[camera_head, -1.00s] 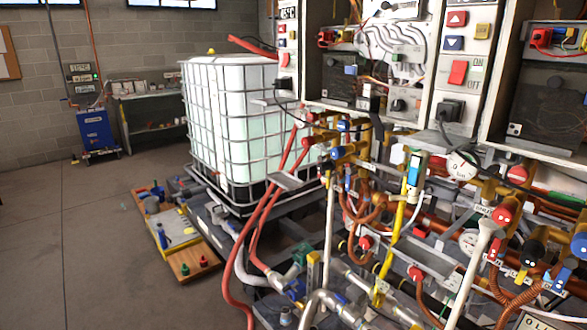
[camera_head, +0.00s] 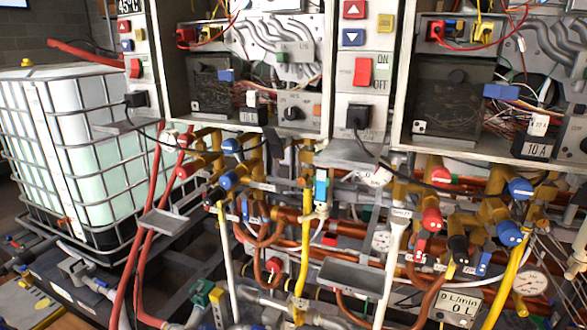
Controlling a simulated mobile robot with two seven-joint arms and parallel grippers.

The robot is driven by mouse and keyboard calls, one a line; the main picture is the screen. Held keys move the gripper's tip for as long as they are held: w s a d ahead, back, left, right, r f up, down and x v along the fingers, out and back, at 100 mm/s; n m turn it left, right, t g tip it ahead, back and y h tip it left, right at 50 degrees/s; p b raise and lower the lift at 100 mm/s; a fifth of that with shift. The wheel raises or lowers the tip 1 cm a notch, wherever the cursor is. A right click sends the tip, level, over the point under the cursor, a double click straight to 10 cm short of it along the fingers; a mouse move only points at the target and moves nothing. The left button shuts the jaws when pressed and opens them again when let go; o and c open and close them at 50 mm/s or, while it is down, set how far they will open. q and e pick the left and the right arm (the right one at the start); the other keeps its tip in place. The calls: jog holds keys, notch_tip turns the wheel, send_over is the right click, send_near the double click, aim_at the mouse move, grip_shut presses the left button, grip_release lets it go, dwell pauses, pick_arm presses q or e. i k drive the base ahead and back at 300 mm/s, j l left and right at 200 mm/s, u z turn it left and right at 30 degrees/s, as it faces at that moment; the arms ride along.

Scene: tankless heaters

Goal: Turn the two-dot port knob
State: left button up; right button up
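Several port knobs sit on the brass pipe fittings below the open heater boxes. On the right cluster are a red knob (camera_head: 432,220), another red knob (camera_head: 441,176), a black knob (camera_head: 458,248), a blue knob (camera_head: 510,233) and a second blue knob (camera_head: 520,187). On the left cluster are a blue knob (camera_head: 230,181), a red knob (camera_head: 186,171) and a black knob (camera_head: 216,196). A small white dot label (camera_head: 419,127) is on the right heater; its dots are too small to count. I cannot tell which knob is the two-dot one. Neither gripper is in view.
A caged white tank (camera_head: 85,150) stands at the left. Red hoses (camera_head: 145,235), yellow pipes (camera_head: 303,240) and a white pipe (camera_head: 393,255) rise in front of the fittings. A small metal shelf (camera_head: 165,222) juts out near the hoses. The space around the knobs is crowded.

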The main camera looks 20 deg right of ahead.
aim_at(541, 222)
jog(key=i+j+z, duration=0.1)
jog(key=z, duration=0.3)
jog(key=i+j+z, duration=0.1)
jog(key=z, duration=0.3)
jog(key=i+j+z, duration=0.1)
jog(key=j+z, duration=0.15)
jog(key=z, duration=0.15)
